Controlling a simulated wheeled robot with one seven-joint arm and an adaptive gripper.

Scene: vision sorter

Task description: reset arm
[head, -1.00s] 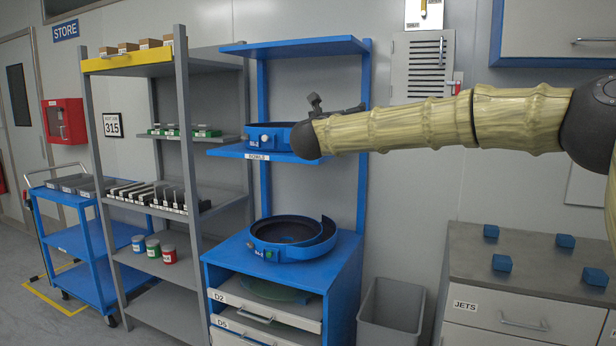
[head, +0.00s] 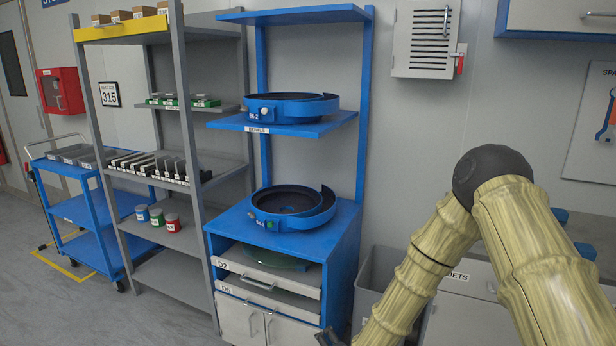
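My arm is folded in the right part of the head view, its elbow raised in front of the wall and the forearm running down to the bottom edge. Only a small dark part of my gripper (head: 330,338) shows at the bottom edge, left of the forearm. The rest is cut off by the frame, so I cannot tell whether it is open or holds anything. It appears in front of the lower part of the blue bowl stand (head: 345,255).
The stand carries two blue feeder bowls, upper (head: 292,106) and lower (head: 292,207). A grey shelf rack (head: 205,200) and a blue cart (head: 95,205) stand left. A grey bin (head: 365,290) and the JETS drawer cabinet (head: 460,300) are partly behind my arm. Floor shows at lower left.

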